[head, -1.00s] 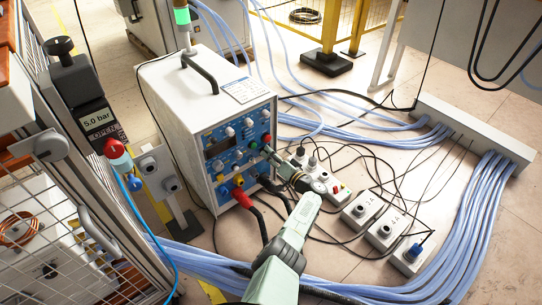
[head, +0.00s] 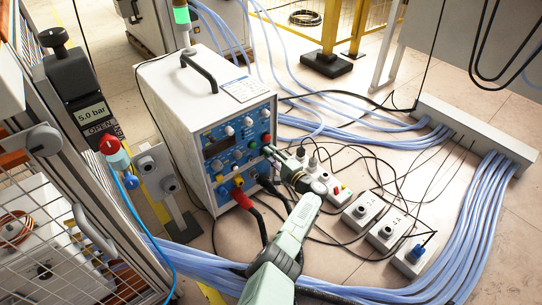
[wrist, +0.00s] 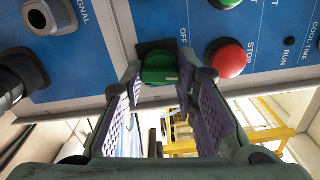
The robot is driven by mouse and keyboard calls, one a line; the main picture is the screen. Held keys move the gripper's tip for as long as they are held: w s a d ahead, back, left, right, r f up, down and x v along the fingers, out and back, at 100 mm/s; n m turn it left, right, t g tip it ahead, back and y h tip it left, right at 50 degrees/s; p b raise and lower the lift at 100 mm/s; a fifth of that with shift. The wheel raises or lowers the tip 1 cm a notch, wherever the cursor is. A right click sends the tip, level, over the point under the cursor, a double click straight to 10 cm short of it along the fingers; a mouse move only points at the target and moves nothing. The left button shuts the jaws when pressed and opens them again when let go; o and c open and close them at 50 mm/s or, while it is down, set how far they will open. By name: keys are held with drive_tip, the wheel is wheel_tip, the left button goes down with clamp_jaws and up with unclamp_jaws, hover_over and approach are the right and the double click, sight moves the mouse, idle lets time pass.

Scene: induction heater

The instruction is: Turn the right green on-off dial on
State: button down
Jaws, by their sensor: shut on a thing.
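The right green on-off dial (wrist: 159,65) is at the lower edge of the blue control panel in the wrist view, with an OFF label above and to its right. My gripper (wrist: 160,78) has its two purple-padded fingers on either side of the dial and is shut on it. In the head view my gripper (head: 270,153) reaches the lower right of the front panel of the white heater box (head: 163,115). There the dial is hidden behind the fingers. I cannot tell how far the dial is turned.
A red STOP button (wrist: 228,58) sits close right of the dial. A dark connector (wrist: 20,78) projects at the left. Several white socket boxes (head: 385,232) and blue cable bundles (head: 475,220) cover the floor at right.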

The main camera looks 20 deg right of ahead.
drive_tip(key=shift+m+p, duration=0.45)
drive_tip(key=shift+m, duration=3.05)
drive_tip(key=shift+f, duration=0.1)
drive_tip(key=c, duration=1.2)
unclamp_jaws()
drive_tip(key=shift+c, duration=0.2)
drive_tip(key=shift+s, duration=0.1)
drive_tip(key=v, duration=0.7)
drive_tip(key=shift+s, duration=0.15)
